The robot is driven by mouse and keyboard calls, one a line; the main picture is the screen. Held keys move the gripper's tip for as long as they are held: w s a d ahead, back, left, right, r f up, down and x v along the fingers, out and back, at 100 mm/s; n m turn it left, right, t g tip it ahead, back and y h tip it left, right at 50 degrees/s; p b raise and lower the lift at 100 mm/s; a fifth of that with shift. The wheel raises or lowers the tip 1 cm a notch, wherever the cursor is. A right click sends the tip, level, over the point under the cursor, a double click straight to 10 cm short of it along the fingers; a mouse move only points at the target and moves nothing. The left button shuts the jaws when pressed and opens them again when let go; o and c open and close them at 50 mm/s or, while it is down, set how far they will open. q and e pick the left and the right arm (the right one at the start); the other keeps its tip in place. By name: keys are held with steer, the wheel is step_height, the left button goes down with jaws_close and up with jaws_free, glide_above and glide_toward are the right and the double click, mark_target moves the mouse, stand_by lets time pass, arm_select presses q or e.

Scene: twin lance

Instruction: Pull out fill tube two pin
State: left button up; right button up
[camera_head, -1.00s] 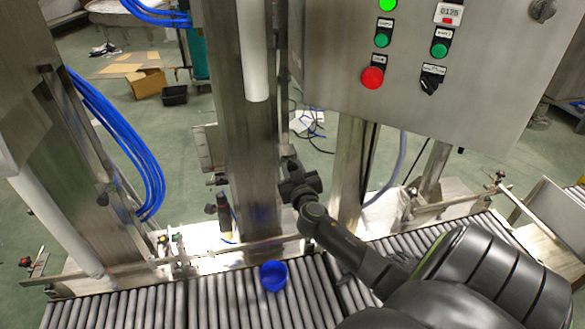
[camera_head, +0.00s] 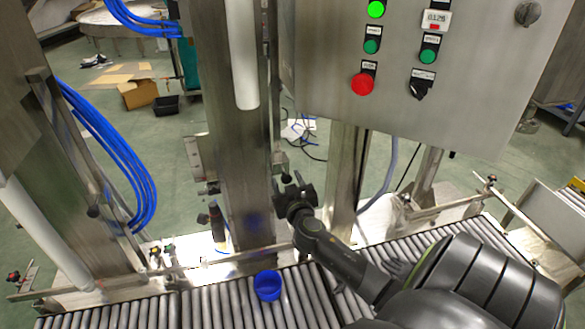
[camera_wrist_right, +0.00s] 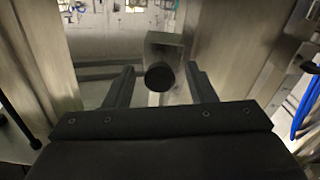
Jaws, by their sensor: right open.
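My right gripper (camera_head: 293,186) is open and empty, beside the tall steel post behind the conveyor. In the right wrist view, a round black pin knob (camera_wrist_right: 158,77) sits on a metal bracket (camera_wrist_right: 163,48). It lies ahead of and between the two open fingers, with a gap on each side, and appears untouched. In the head view a small metal block (camera_head: 281,163) on the post shows just above the gripper; the knob itself is hard to make out there. A white fill tube (camera_head: 244,55) hangs on this post. My left gripper is out of view.
A control panel (camera_head: 420,60) hangs above right of the gripper. A second white tube (camera_head: 48,235) and a black knob (camera_head: 93,211) are at the left post.

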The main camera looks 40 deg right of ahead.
arm_select(q)
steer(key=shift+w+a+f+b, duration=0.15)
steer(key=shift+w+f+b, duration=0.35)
steer(key=shift+b, duration=0.65)
arm_select(e)
steer(key=v, duration=1.7)
steer(key=shift+s, duration=0.15)
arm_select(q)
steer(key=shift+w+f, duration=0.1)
